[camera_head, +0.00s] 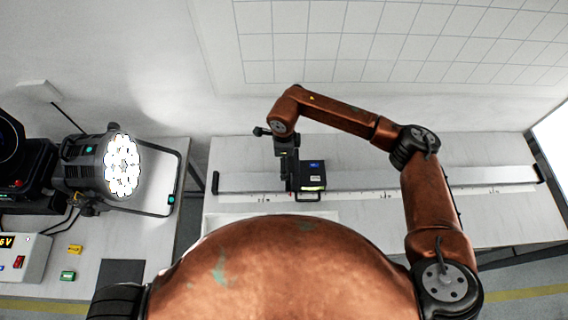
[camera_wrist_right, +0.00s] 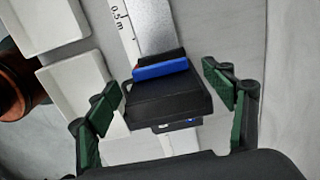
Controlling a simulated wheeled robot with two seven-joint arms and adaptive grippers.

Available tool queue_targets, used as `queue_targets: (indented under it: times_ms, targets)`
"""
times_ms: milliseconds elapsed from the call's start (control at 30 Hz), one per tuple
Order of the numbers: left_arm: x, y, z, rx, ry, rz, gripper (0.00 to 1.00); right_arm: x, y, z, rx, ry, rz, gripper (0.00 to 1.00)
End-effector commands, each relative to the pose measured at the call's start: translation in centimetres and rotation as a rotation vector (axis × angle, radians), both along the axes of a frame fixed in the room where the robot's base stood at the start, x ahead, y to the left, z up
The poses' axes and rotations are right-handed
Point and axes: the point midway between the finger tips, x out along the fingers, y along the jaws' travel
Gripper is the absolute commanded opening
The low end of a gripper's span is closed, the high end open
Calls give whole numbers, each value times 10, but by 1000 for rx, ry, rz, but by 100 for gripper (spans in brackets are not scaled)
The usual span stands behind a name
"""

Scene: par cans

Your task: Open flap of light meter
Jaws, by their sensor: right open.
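The light meter is a small black box (camera_head: 311,173) with a small blue label, on the long rail across the table in the head view. In the right wrist view the black box (camera_wrist_right: 165,100) has a blue strip (camera_wrist_right: 161,70) along its far edge and a small bluish-white patch at its near side. I cannot tell whether its flap is open or shut. My right gripper (camera_head: 290,172) is at the box in the head view. In the wrist view the right gripper (camera_wrist_right: 164,92) is open, its green-padded fingers on either side of the box with gaps. My left gripper is out of view.
The graduated rail (camera_head: 435,184) runs along the white table (camera_head: 480,215). White trays (camera_wrist_right: 77,92) lie left of the box in the wrist view. A lit par can (camera_head: 122,165) and a power supply (camera_head: 22,258) stand on the left table. The table right of the box is mostly clear.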

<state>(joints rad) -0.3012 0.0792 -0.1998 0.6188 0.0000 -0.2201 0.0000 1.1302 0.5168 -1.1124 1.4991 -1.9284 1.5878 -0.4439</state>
Motion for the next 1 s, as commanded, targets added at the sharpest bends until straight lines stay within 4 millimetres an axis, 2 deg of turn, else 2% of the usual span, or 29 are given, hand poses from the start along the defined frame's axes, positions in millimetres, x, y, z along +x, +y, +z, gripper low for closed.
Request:
queue_targets:
  times_ms: [200,533,1000]
  targets:
    - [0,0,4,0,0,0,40,-1,-1,-23,1,2,-3,75]
    - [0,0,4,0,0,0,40,0,-1,-28,2,1,-4,75]
    - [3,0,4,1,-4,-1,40,0,-2,-27,2,0,-4,44]
